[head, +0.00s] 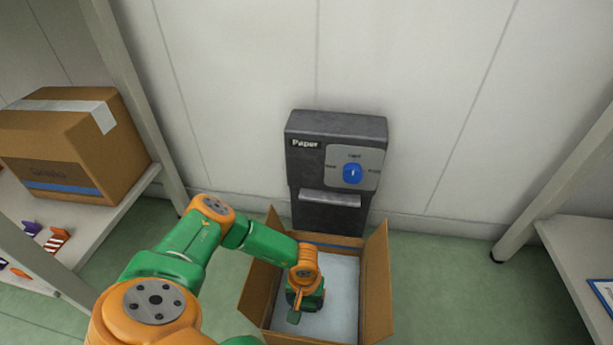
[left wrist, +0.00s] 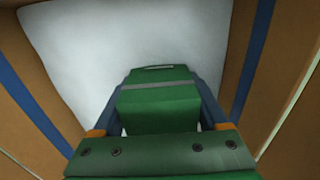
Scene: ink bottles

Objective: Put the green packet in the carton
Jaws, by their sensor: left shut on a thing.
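The open cardboard carton (head: 377,285) stands on the floor with its flaps up and a pale white surface inside. My left gripper (head: 304,301) reaches down into it from above. In the left wrist view the gripper (left wrist: 160,100) is shut on the green packet (left wrist: 160,118), with a dark finger on each side. The packet's small green end (head: 294,317) shows below the gripper in the head view. The carton's brown walls (left wrist: 282,70) with blue bands surround it. I cannot tell whether the packet touches the white surface. My right gripper is not in view.
A dark paper machine (head: 335,130) with a blue knob stands against the wall behind the carton. A shelf at left holds a taped box (head: 70,140) and small striped packets (head: 57,240). Another shelf (head: 580,250) is at right. Green floor is clear between the carton and the right shelf.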

